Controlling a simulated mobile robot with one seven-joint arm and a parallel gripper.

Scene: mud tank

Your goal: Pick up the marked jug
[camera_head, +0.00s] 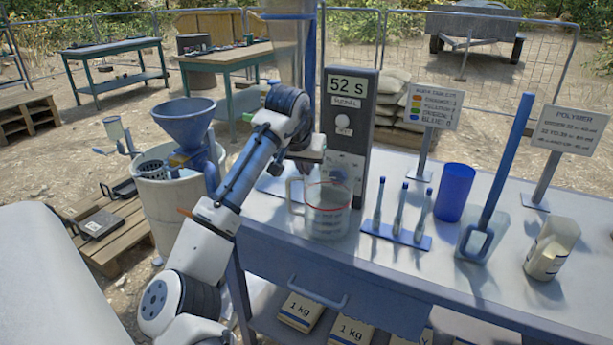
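The marked jug (328,212) is clear, with red markings and a handle on its left side. It stands upright on the blue-grey bench, in front of the timer box. My gripper (309,168) is at the end of my arm, just above and behind the jug's left rim, near the handle. The fingers are small and partly hidden, so I cannot tell whether they are open or touch the jug.
The timer box (346,130) reads 52 s. The bench (400,275) front is clear.

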